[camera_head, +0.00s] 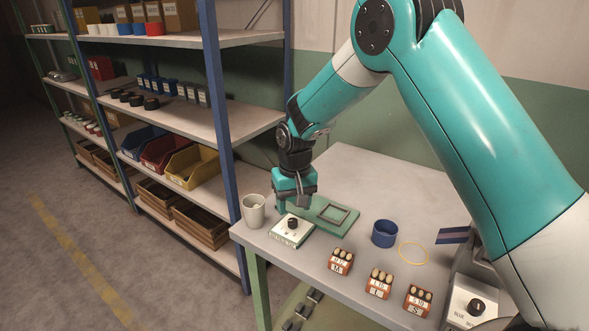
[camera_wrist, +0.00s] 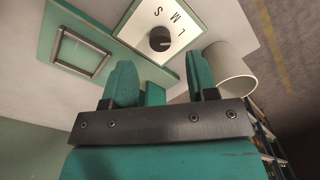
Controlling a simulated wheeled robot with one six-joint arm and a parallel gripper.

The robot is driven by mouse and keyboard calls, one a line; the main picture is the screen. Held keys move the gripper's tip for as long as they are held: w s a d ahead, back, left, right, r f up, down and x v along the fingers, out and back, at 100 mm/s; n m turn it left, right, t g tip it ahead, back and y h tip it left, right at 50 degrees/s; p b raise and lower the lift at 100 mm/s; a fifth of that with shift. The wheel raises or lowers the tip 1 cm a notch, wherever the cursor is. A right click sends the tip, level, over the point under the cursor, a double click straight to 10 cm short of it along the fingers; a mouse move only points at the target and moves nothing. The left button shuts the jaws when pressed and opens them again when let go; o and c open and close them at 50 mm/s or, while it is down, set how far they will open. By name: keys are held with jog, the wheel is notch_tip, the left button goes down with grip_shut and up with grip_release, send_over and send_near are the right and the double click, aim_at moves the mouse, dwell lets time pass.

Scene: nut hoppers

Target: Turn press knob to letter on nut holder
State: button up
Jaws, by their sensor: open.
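The press knob (camera_head: 291,224) is black and sits on a pale plate on the table. In the wrist view the knob (camera_wrist: 160,39) has the letters S, M and L around one side; where it points is hard to tell. My gripper (camera_head: 294,203) is just above and behind the knob. In the wrist view my gripper (camera_wrist: 162,78) is open and empty, its fingers apart and clear of the knob. Three reddish nut holders with pale nuts stand in front: one (camera_head: 340,262), another (camera_head: 378,284) and a third (camera_head: 418,300). Their labels are too small to read surely.
A green plate with an empty square frame (camera_head: 350,216) adjoins the knob plate. A pale cup (camera_head: 253,211) stands left of it. Shelving (camera_head: 225,150) borders the table's left.

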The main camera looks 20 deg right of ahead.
aim_at(295, 221)
notch_tip(295, 221, up, 13)
jog(key=shift+d+f, duration=0.15)
jog(key=shift+d, duration=0.1)
jog(key=shift+s, duration=0.1)
jog(key=s+a+r+n+y, duration=0.1)
jog(key=s+r+n, duration=0.1)
jog(key=s, duration=0.8)
jog(key=s+a+r+n+y+p, duration=0.1)
jog(key=s+a+r+n, duration=0.1)
jog(key=s, duration=0.8)
jog(key=s+a+r+n+y+p, duration=0.1)
jog(key=s+a+r+n, duration=0.1)
jog(key=s, duration=0.9)
jog(key=shift+a+r+n+y, duration=0.15)
jog(key=shift+r+n+y, duration=0.25)
jog(key=shift+r+n, duration=0.4)
